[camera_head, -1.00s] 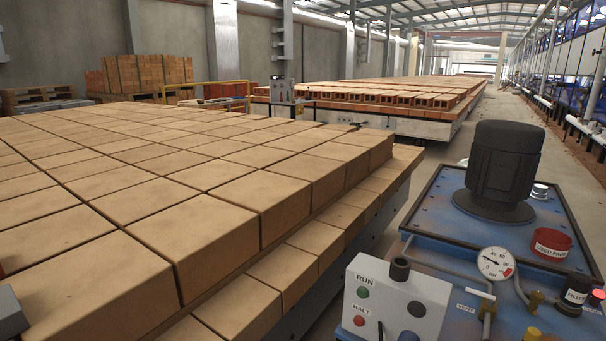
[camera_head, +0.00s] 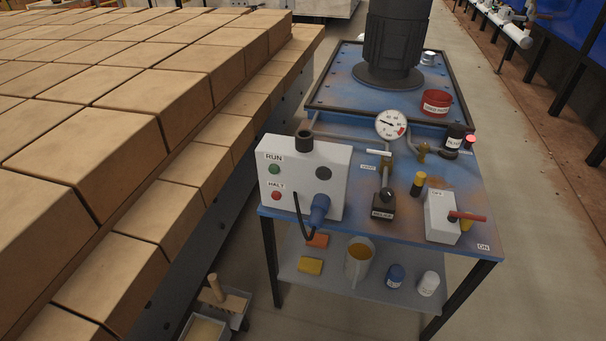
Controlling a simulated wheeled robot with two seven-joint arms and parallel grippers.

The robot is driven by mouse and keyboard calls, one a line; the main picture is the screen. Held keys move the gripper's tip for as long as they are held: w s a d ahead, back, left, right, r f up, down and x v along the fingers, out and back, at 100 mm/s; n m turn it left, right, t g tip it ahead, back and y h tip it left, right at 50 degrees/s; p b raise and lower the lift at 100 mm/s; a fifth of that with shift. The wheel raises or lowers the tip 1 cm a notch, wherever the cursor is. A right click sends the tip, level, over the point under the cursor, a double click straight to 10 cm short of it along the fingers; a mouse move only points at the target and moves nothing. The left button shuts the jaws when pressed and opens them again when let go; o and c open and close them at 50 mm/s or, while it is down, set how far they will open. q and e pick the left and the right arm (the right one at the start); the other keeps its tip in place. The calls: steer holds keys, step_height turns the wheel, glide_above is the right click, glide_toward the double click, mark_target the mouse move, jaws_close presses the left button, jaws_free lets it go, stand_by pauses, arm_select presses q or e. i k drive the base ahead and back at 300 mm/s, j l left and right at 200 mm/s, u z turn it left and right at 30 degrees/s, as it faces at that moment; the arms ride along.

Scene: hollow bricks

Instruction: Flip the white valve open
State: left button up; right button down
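A small valve with a white lever handle (camera_head: 379,153) sits on the grey pipework of the blue hydraulic unit, just below the pressure gauge (camera_head: 390,124). Its lever lies roughly level, pointing left of its brass body. A small white label reading VENT (camera_head: 368,167) is just below and left of it. Neither of my grippers is in view, and nothing covers the lever.
A white RUN/HALT box (camera_head: 303,176) with a blue plug stands left of the valve. A black knob (camera_head: 386,195) is below it. A grey switch box with a red lever (camera_head: 466,216) is at right. Stacked bricks (camera_head: 120,110) fill the left. The right floor is clear.

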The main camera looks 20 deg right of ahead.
mark_target(388, 155)
steer(key=l+u, duration=0.45)
steer(key=l, duration=1.4)
steer(key=i, duration=0.05)
